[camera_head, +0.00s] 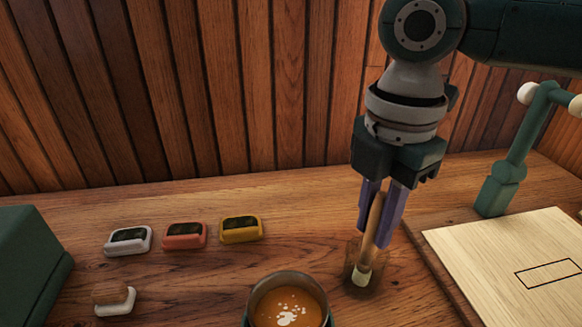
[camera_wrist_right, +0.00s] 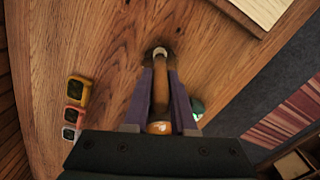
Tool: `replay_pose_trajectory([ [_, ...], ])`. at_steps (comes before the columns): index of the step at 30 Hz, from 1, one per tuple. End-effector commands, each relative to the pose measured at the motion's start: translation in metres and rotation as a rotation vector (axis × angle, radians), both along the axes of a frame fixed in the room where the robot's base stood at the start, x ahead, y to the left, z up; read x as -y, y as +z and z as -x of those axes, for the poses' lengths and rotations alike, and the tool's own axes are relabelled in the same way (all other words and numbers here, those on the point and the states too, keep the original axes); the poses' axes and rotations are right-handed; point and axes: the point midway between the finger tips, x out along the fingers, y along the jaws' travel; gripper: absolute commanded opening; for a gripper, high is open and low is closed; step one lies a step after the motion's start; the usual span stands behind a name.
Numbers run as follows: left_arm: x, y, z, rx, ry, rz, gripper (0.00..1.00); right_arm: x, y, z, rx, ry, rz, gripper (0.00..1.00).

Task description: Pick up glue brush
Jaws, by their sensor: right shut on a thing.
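The glue brush (camera_head: 374,220) has a slim wooden handle and a pale tip that points down. My right gripper (camera_head: 375,236) is shut on its handle, with one purple finger on each side. The brush tilts slightly, and its tip is inside or just in front of a see-through brownish holder (camera_head: 352,275) on the bench; I cannot tell how deep. In the right wrist view the brush handle (camera_wrist_right: 160,90) runs between the fingers (camera_wrist_right: 161,100), with the pale tip at the far end. My left gripper is not in view.
A round pot of orange-brown liquid with white specks (camera_head: 287,306) stands close at front left of the brush. White, red and yellow pads (camera_head: 184,235) lie left. A wood-topped block (camera_head: 114,299), green box (camera_head: 30,262), pale board (camera_head: 510,262) and green stand (camera_head: 500,188) are around.

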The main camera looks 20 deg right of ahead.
Motion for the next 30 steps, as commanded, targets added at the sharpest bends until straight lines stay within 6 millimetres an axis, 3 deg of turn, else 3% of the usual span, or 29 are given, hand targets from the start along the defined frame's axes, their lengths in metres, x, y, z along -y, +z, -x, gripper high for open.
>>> replay_pose_trajectory([
  [5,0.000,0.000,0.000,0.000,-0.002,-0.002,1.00,0.000,0.000,0.000,0.000,0.000,0.000,0.00],
  [22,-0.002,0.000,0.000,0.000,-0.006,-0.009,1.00,0.000,0.002,0.000,0.001,0.000,0.000,0.00],
  [30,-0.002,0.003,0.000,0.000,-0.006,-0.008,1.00,0.000,0.033,-0.001,0.005,0.001,-0.001,0.00],
])
